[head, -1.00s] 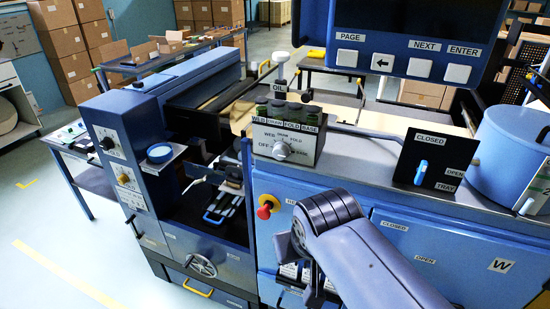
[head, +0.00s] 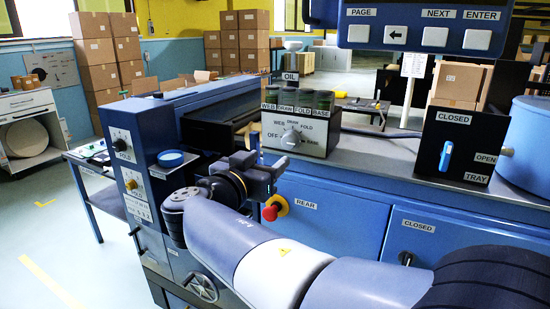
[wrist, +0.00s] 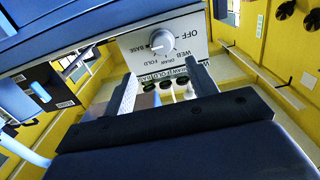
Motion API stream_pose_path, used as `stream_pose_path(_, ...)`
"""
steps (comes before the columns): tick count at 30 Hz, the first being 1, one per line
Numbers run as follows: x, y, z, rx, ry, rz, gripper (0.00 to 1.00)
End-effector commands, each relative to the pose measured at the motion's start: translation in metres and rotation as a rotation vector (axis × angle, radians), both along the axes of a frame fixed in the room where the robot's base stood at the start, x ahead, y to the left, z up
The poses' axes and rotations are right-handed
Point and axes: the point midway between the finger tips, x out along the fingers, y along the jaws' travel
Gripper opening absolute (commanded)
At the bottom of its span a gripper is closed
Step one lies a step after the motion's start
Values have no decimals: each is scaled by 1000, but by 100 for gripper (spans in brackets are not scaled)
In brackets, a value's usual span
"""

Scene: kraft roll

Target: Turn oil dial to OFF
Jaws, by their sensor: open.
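The oil dial (head: 291,138) is a pale round knob on the front of a grey box under an OIL sign. OFF, WEB, DRAW, FOLD and BASE are printed around it, with OFF at its left in the head view. I cannot tell which mark it points at. My gripper (head: 262,168) is in front of the machine, below and left of the dial in the head view. In the wrist view the dial (wrist: 162,41) shows upside down, beyond the open, empty fingers (wrist: 163,82). The gripper is apart from the dial.
Several dark-green-topped containers (head: 288,100) stand on the dial box. A red knob (head: 275,207) on a yellow base is just below my gripper. A black panel with a blue lever (head: 446,156) stands to the right. A blue round cap (head: 171,158) sits on a ledge at left.

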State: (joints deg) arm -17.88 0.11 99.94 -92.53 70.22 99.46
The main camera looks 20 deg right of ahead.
Motion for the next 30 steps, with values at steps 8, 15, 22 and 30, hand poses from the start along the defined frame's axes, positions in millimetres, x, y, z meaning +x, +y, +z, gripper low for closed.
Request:
stream_pose_path(8, 14, -14, 5, -7, -23, -1, 55)
stream_pose_path(15, 38, -47, 5, -7, -20, -3, 55)
stream_pose_path(22, 59, -73, 5, -6, -22, -1, 55)
stream_pose_path(30, 68, -84, 3, -4, -24, 2, 55)
